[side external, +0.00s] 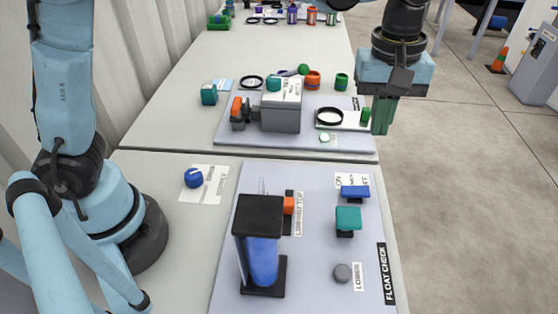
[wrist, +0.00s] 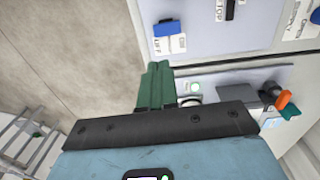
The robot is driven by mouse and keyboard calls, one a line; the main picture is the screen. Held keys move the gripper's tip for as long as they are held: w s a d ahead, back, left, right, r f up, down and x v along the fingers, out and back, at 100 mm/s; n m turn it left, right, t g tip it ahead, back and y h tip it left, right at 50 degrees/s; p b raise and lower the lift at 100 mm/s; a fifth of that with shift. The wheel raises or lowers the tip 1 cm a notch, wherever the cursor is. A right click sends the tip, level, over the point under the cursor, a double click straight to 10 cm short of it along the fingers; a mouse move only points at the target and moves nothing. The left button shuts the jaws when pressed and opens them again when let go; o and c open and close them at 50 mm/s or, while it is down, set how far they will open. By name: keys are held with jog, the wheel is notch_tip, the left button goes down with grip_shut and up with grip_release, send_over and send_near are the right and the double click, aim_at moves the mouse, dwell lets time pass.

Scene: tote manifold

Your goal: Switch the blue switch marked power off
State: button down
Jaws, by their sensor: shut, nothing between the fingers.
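The blue switch (side external: 355,191) sits on the near pale panel at its upper right, with white labels around it. One label reads ON; I cannot read the word power or tell which way the switch is set. In the wrist view the blue switch (wrist: 167,28) is just beyond my fingertips, with a label reading OFF beside it. My gripper (side external: 382,130) has green fingers, shut and empty, pointing down. It hangs above the table's right edge, beyond the switch in the side view and apart from it. The fingertips also show in the wrist view (wrist: 159,66).
A teal block (side external: 348,220) stands just in front of the switch. A grey knob (side external: 343,273), an orange part (side external: 288,205) and a black-topped blue cylinder unit (side external: 260,240) share the panel. A second panel (side external: 230,138) with a grey box (side external: 281,115) lies behind. Open floor is right.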

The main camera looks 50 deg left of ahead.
aim_at(363, 189)
jog(key=f, duration=1.4)
jog(key=shift+w+d, duration=0.2)
jog(key=shift+d, duration=0.05)
jog(key=shift+f, duration=0.2)
jog(key=shift+s+a+r, duration=0.3)
jog(key=shift+s+a, duration=0.2)
notch_tip(363, 189, up, 14)
dwell(0.9)
